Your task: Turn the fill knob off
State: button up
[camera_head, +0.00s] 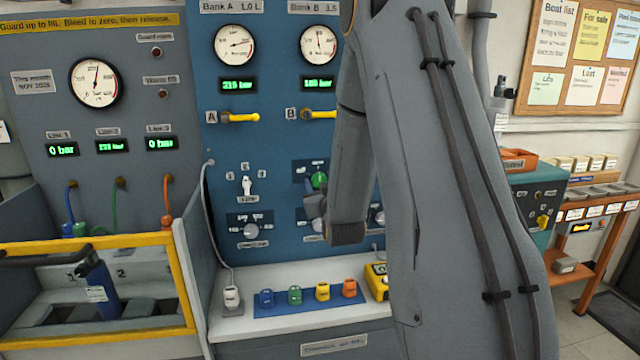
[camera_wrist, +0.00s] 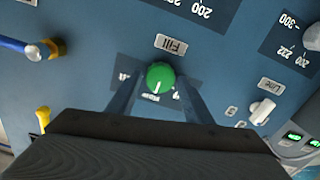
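The green round fill knob (camera_wrist: 160,77) sits on a dark label plate on the blue panel, with an upside-down "Fill" label (camera_wrist: 171,44) above it in the wrist view. A pale pointer mark shows on the knob's lower side there. The position labels around it are partly covered or too small to read. My gripper (camera_wrist: 160,84) is open, with one finger on each side of the knob and a small gap seeming to show at each side. In the head view the knob (camera_head: 319,180) shows just above my gripper (camera_head: 316,205), which my arm partly hides.
A white Line selector (camera_wrist: 262,111) and a yellow lever (camera_wrist: 43,117) flank the gripper in the wrist view. Below the panel, a white ledge (camera_head: 240,325) holds several coloured fittings and a yellow box (camera_head: 377,281). A yellow-framed guard (camera_head: 181,280) stands at left.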

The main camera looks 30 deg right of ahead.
jog(key=c, duration=0.7)
jog(key=shift+n, duration=0.3)
jog(key=n+b, duration=0.4)
jog(key=n, duration=0.1)
jog(key=n+b, duration=0.4)
jog(key=n, duration=0.2)
jog(key=shift+a+f, duration=0.15)
jog(key=shift+n, duration=0.3)
jog(key=o, duration=1)
